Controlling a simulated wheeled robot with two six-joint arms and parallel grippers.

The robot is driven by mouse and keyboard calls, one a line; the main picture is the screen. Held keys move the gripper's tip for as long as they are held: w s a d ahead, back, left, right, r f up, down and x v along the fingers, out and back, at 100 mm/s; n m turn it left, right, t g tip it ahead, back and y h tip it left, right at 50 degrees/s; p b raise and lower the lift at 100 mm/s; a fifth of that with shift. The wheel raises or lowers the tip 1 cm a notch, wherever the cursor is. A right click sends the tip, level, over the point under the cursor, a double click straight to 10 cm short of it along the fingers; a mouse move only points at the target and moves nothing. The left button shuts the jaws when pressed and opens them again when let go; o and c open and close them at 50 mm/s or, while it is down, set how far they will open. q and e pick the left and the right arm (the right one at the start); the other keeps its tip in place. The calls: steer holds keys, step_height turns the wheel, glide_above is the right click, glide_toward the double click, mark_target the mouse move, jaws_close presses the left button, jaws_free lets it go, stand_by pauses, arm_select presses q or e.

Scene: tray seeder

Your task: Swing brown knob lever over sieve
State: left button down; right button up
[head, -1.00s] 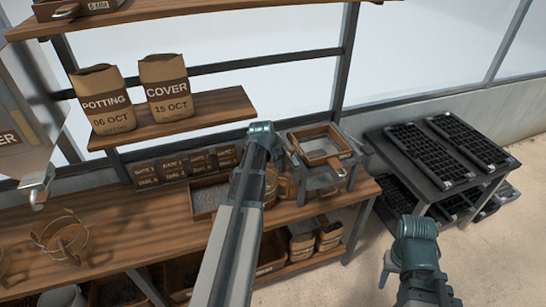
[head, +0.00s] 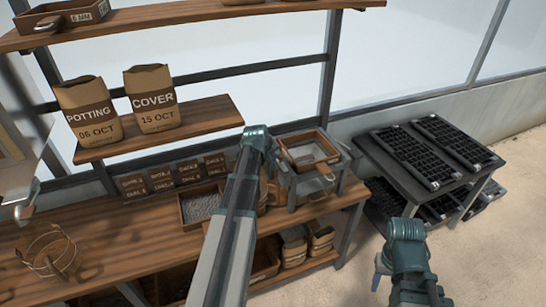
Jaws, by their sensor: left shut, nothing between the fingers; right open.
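A square wood-framed sieve (head: 308,151) sits on a grey stand (head: 343,164) at the right end of the bench. A small brown piece (head: 329,177) shows at the stand's front; it may be the lever's knob, but it is too small to tell. My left gripper (head: 262,150) is just left of the sieve stand; its fingers are mostly hidden behind my own wrist and it is shut and empty. I cannot tell whether it touches anything. My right gripper (head: 380,272) is open and empty, low and right of the bench, apart from the stand.
A box of grey grit (head: 200,204) stands left of my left arm. A wire ring basket (head: 48,252) is on the bench (head: 120,228) at left. POTTING and COVER bags (head: 152,100) stand on a shelf above. Black seed trays (head: 420,155) lie on a dark table at right.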

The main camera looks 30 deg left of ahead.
arm_select(q)
steer(key=shift+w+m, duration=0.2)
steer(key=shift+m, duration=0.2)
steer(key=w+m+h, duration=0.1)
steer(key=m, duration=0.1)
steer(key=w+m+h, duration=0.1)
steer(key=m+h, duration=0.1)
steer(key=w+m+g+h, duration=0.1)
steer(key=m, duration=0.2)
steer(key=shift+d+h, duration=0.15)
steer(key=shift+h, duration=0.25)
steer(key=m, duration=0.1)
steer(key=w+d+m+g+h, duration=0.1)
steer(key=m, duration=0.1)
steer(key=d+m+g+h, duration=0.1)
steer(key=m, duration=0.1)
steer(key=shift+w+d, duration=0.25)
steer(key=shift+w, duration=0.15)
steer(key=shift+d, duration=0.15)
steer(key=shift+w, duration=0.1)
